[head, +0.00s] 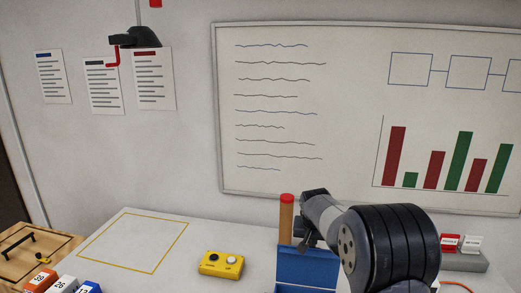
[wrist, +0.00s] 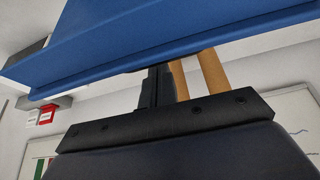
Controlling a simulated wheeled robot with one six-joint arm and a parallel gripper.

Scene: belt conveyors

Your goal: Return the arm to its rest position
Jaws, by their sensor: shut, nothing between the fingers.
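My arm reaches in from the right of the head view, and my gripper (head: 303,241) is small there, beside the brown tube and over the blue bin (head: 306,270). In the wrist view my gripper (wrist: 157,80) is shut, with nothing seen between its dark fingers. The blue bin (wrist: 150,38) crosses the top of that view, and its wall hides the fingertips. Brown tubes (wrist: 212,70) stand close beside the fingers. Whether the gripper touches the bin or tubes cannot be told.
A brown tube with a red cap (head: 286,215) stands at the bin. A yellow button box (head: 221,264) and a yellow-outlined square (head: 130,243) lie on the white table. Labelled boxes (head: 62,284) are at lower left, a whiteboard (head: 350,150) behind.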

